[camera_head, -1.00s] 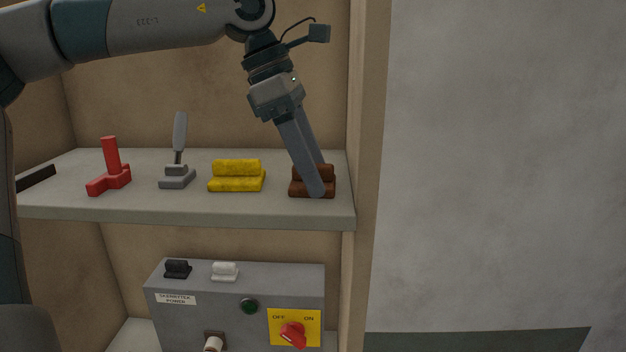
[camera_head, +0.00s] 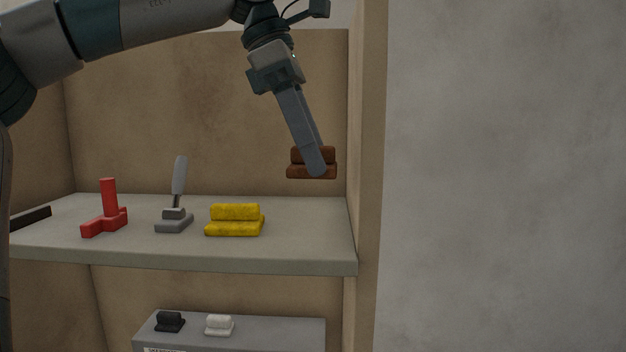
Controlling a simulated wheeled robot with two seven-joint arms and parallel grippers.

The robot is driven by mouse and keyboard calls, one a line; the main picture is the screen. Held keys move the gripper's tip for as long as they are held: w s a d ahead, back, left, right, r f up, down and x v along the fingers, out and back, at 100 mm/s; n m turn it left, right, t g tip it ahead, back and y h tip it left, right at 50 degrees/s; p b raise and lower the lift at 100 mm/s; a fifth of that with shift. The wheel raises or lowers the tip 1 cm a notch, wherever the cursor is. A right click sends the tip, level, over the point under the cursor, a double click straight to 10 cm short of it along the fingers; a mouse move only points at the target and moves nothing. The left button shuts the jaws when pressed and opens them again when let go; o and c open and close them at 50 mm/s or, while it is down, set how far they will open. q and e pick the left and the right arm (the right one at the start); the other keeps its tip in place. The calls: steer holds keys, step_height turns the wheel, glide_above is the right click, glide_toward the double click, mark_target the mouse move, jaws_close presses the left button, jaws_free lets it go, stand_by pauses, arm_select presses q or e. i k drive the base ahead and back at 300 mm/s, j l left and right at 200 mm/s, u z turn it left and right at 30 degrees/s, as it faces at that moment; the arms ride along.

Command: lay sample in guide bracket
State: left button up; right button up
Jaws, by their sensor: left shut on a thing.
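A brown stepped block (camera_head: 297,171), which may be the sample, is held in my left gripper (camera_head: 318,168). The gripper is shut on it from above and holds it clear of the shelf, near the shelf's right end. The fingers hide part of the block. I cannot identify a guide bracket for sure among the things in view. My right gripper is not in view.
On the shelf (camera_head: 190,258) stand a yellow stepped block (camera_head: 235,221), a grey piece with an upright lever (camera_head: 175,215), a red piece (camera_head: 106,215) and a dark bar (camera_head: 30,217). A grey box (camera_head: 270,333) below carries small black and white blocks. A wooden side wall (camera_head: 366,150) stands at right.

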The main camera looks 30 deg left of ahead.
mark_target(57, 226)
steer(key=k, duration=1)
